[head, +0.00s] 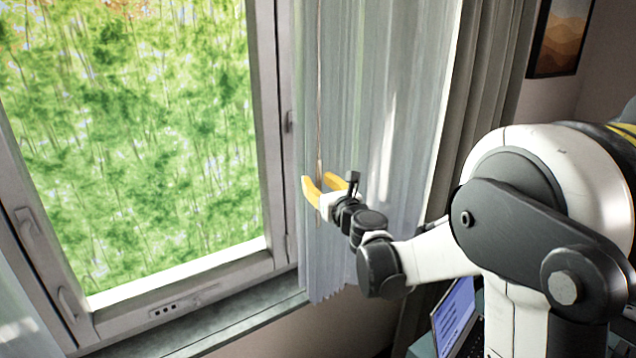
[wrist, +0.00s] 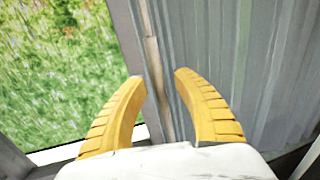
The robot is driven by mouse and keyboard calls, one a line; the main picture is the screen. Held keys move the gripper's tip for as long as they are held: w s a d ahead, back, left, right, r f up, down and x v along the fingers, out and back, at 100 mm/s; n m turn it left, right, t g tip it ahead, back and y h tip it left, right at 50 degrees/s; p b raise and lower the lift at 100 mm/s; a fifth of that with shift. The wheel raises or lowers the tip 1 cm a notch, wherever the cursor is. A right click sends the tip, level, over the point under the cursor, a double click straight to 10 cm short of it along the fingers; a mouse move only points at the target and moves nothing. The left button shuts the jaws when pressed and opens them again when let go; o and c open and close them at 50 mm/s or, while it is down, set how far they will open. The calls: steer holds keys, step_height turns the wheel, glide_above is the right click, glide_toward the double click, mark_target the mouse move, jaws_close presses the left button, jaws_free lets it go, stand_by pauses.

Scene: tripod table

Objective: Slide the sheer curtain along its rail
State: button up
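The sheer curtain (head: 375,90) hangs in pale grey folds at the right side of the window; it also fills the right of the wrist view (wrist: 245,50). A thin draw wand (head: 318,70) hangs down along its left edge. In the wrist view the wand (wrist: 151,55) runs down between my two yellow fingers. My gripper (head: 318,178) is open in front of the curtain's left edge, with one finger on each side of the wand (wrist: 160,77). The fingers look apart from it. The rail is out of view.
The window (head: 150,130) with its grey frame and handles (head: 27,228) is on the left, above a sill (head: 215,325). A thicker grey drape (head: 480,80) hangs to the right. A framed picture (head: 560,38) is on the wall. A laptop (head: 455,318) sits below my arm.

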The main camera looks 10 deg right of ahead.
jaws_close()
steer(key=s+a, duration=0.8)
steer(key=a, duration=1.3)
steer(key=s+a+b, duration=0.1)
steer(key=s+a, duration=0.7)
steer(key=a, duration=1.4)
steer(key=s+a+b, duration=0.1)
steer(key=s+a, duration=0.7)
steer(key=a, duration=1.4)
steer(key=shift+s, duration=0.2)
steer(key=shift+c, duration=0.2)
jaws_free()
steer(key=shift+s, duration=0.1)
steer(key=shift+o, duration=0.2)
steer(key=shift+a, duration=0.15)
